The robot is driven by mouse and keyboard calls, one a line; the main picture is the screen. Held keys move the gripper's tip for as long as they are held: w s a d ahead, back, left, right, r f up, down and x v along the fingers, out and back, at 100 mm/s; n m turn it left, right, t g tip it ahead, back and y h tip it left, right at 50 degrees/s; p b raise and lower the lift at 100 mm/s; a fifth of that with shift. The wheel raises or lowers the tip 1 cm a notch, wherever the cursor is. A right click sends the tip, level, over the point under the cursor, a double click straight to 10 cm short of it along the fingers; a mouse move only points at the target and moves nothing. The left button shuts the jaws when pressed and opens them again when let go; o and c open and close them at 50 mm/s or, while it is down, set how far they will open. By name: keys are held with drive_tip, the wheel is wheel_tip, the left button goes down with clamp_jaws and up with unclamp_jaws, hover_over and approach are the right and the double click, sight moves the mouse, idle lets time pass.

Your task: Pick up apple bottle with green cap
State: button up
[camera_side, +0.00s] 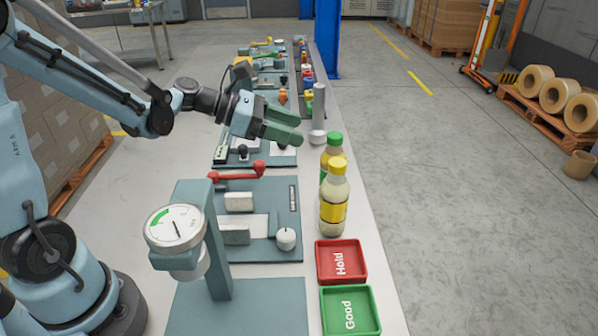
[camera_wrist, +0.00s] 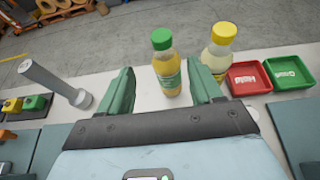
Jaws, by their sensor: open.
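The apple bottle with a green cap (camera_side: 333,146) stands upright on the bench, partly hidden behind the yellow-capped bottle in the side view. In the wrist view the green-capped bottle (camera_wrist: 167,66) shows beyond the fingertips, between the two fingers in the picture. It has yellow contents and a green label. My gripper (camera_side: 297,129) is open and empty, above the bench and to the left of the bottle in the side view. Its two green fingers also show in the wrist view (camera_wrist: 160,82). No contact with the bottle is visible.
A yellow-capped bottle (camera_side: 334,200) stands close beside the green-capped one. A red Hold tray (camera_side: 364,272) and a green Good tray (camera_side: 375,318) lie nearer. A grey cylindrical handle (camera_side: 318,108) stands beyond the bottles. A dial gauge (camera_side: 174,227) stands at front left.

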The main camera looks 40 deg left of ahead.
drive_tip(key=shift+d+r+x, duration=0.1)
drive_tip(key=shift+r+x, duration=0.05)
drive_tip(key=shift+x, duration=2.8)
drive_tip(key=shift+d+r+x, duration=0.15)
drive_tip(key=shift+x, duration=2.8)
drive_tip(key=shift+c, duration=0.2)
clamp_jaws()
